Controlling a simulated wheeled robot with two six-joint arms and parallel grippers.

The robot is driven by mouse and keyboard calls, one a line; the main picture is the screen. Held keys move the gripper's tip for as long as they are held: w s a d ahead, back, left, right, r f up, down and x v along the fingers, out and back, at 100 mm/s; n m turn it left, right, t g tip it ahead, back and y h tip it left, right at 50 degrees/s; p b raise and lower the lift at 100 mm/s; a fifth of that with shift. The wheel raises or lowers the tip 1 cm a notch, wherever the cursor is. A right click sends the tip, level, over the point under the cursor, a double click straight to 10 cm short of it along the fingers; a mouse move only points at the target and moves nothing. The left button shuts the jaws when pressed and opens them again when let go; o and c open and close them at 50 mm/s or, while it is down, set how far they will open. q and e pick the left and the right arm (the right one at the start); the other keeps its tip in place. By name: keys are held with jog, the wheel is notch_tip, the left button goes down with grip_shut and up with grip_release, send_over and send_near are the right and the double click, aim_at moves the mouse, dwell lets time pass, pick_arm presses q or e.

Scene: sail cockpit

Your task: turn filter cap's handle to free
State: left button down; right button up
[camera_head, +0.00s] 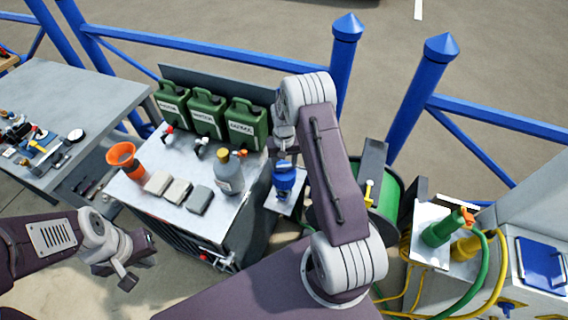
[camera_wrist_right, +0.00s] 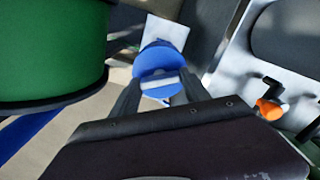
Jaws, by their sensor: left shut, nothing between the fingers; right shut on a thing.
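The filter cap (camera_head: 285,174) is blue and sits on a blue filter body above a small pale plate, right of the metal workbench. In the right wrist view the cap (camera_wrist_right: 157,58) shows as a blue disc with a pale handle bar (camera_wrist_right: 160,83) across it. My right gripper (camera_wrist_right: 160,92) has a finger on each side of the bar and is shut on the handle. In the head view my right gripper (camera_head: 283,146) comes down over the cap, and the arm hides part of it. My left gripper (camera_head: 126,280) is shut and empty at the lower left, far from the filter.
The metal workbench (camera_head: 150,200) holds green jerrycans (camera_head: 207,113), an orange funnel (camera_head: 124,158), grey blocks (camera_head: 178,191) and a grey bottle (camera_head: 229,178). A green reel (camera_head: 392,200) stands close right of the filter. Blue railings (camera_head: 230,50) run behind.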

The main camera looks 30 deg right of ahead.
aim_at(284, 165)
jog(key=n, duration=1.1)
jog(key=shift+n, duration=0.4)
dwell(0.4)
jog(key=o, duration=1.4)
jog(key=shift+r, duration=0.1)
notch_tip(284, 165, up, 9)
jog(key=shift+f, duration=0.1)
